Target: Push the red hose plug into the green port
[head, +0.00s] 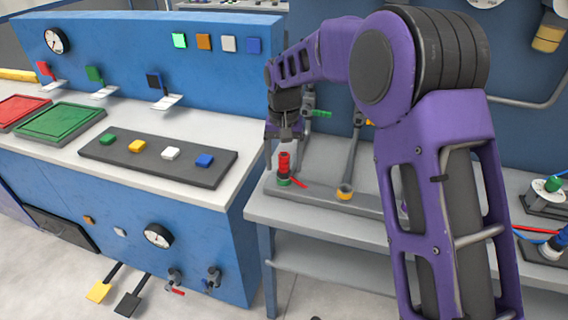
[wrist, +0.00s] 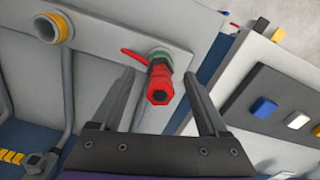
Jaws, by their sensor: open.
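The red hose plug (head: 283,163) stands upright at the green port (head: 284,182) on the grey bench's rail. In the wrist view the red plug (wrist: 160,82) shows end-on, with the green ring of the port (wrist: 159,56) right behind it. Whether the plug is fully seated in the port I cannot tell. My gripper (head: 284,160) is above the rail, pointing down. In the wrist view my gripper (wrist: 160,85) is open, with one finger on each side of the plug and a gap to both. A red lever sticks out beside the port.
A yellow-ringed port (head: 345,191) sits on the same rail to the right, with a grey pipe rising behind it. A blue console (head: 200,240) with a button panel (head: 110,158) stands close on the left. Pipes and valves line the wall behind.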

